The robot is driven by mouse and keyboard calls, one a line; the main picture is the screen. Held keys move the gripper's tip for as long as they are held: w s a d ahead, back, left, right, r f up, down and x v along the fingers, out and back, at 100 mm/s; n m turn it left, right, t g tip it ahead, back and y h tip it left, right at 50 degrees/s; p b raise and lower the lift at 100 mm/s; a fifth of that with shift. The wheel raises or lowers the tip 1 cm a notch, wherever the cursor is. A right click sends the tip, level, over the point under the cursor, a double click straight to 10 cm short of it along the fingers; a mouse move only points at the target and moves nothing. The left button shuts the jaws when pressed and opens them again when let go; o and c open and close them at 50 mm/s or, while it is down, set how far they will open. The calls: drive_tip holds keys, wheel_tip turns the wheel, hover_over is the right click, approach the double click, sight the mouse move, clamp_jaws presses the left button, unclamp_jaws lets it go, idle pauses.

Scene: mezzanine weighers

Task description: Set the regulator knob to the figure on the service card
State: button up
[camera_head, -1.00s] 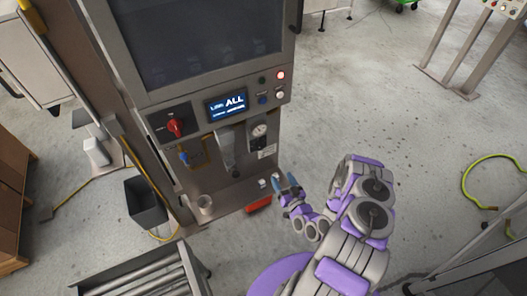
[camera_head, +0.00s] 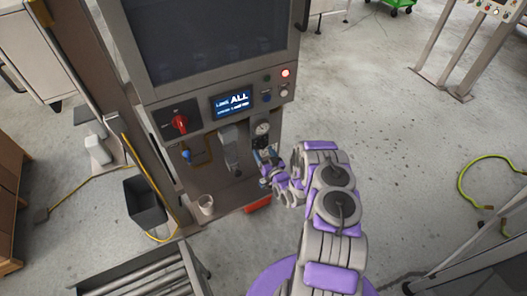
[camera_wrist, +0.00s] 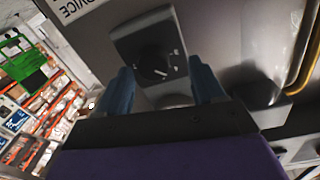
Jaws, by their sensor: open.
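The regulator knob (camera_wrist: 154,62) is dark and round with a pale pointer mark, on a dark square plate (camera_wrist: 127,45) in the wrist view. My gripper (camera_wrist: 160,88) is open, its two blue fingers apart on either side of the lower plate; I cannot tell if they touch the knob. Part of a white card (camera_wrist: 70,8) with upside-down lettering ending "VICE" shows at the top left; no figure on it is readable. In the head view my gripper (camera_head: 268,163) is at the cabinet front, below a round gauge (camera_head: 262,128), and hides the knob and card.
The cabinet carries a lit "ALL" display (camera_head: 232,102), a red switch (camera_head: 180,123) and a red lamp (camera_head: 286,73). A white cup (camera_head: 206,204) stands on its lower shelf. A red object (camera_head: 258,203) lies at the shelf edge.

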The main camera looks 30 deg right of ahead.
drive_tip(key=shift+w+d, duration=0.1)
drive_tip(key=shift+w, duration=0.6)
drive_tip(key=shift+w+d+f, duration=0.15)
drive_tip(key=shift+w+d, duration=0.05)
drive_tip(key=shift+d, duration=0.65)
drive_tip(key=shift+a, duration=0.7)
drive_tip(key=c, duration=0.6)
drive_tip(key=shift+d, duration=0.35)
drive_tip(key=c, duration=0.5)
